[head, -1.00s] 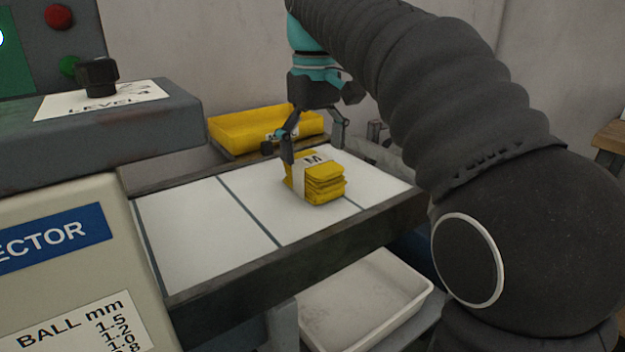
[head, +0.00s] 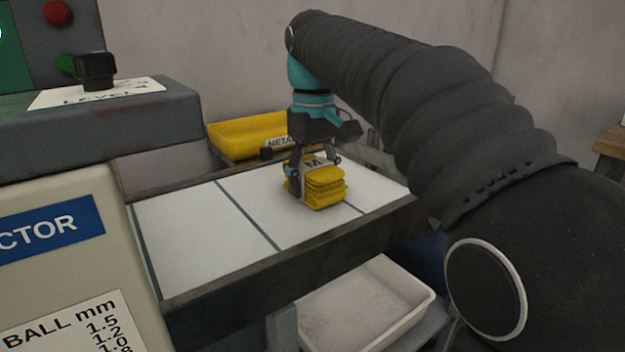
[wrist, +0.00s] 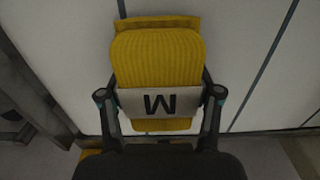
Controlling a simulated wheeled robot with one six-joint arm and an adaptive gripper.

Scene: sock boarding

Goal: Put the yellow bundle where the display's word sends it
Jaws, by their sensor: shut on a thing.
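The yellow bundle (head: 326,187) is a folded stack with a pale paper band marked "M". It sits on the white tabletop (head: 200,230) with dark dividing lines, toward the right part. In the wrist view the bundle (wrist: 158,60) lies between my two fingers, which press on its sides at the band. My gripper (head: 313,178) points down and is shut on the bundle; the far finger is partly hidden in the head view. No display word is readable; only a sliver of a green screen (head: 14,62) shows at the left edge.
A yellow tray (head: 235,140) labelled "METAL", partly hidden by my gripper, stands behind the table. A white tray (head: 365,305) sits below the table's front edge. A detector cabinet (head: 60,270) and a grey ledge with a black knob (head: 95,72) stand at left. The table's left part is clear.

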